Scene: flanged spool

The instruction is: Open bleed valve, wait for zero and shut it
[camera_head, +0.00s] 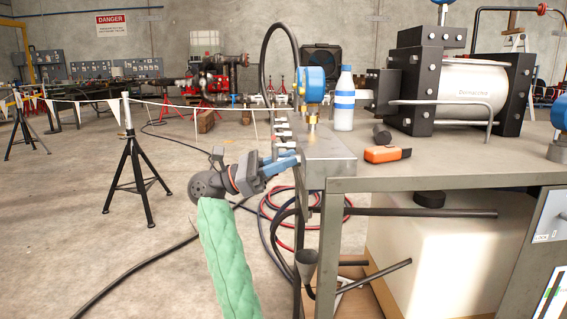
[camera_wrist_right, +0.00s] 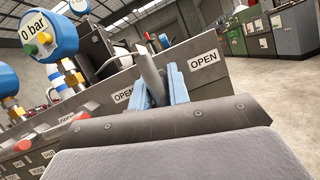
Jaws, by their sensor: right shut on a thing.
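My right gripper (camera_head: 286,162) reaches the left side of the bench's front corner. In the right wrist view its blue fingers (camera_wrist_right: 164,84) are shut on a grey lever handle (camera_wrist_right: 150,70), taken as the bleed valve handle. The handle stands tilted between the fingers, between two "OPEN" labels (camera_wrist_right: 205,60); its pivot is hidden. A blue gauge (camera_wrist_right: 50,36) reads "0 bar" in the wrist view. In the head view a blue gauge (camera_head: 312,85) stands edge-on above the metal valve block (camera_head: 328,152). My left gripper is not in view.
Red-handled levers (camera_wrist_right: 75,122) sit along the same panel. A bottle (camera_head: 345,100), an orange device (camera_head: 387,154) and the large flanged spool (camera_head: 466,92) stand on the bench (camera_head: 450,165). Hoses (camera_head: 270,215) and a funnel (camera_head: 307,264) hang below. A barrier stand (camera_head: 140,170) stands left.

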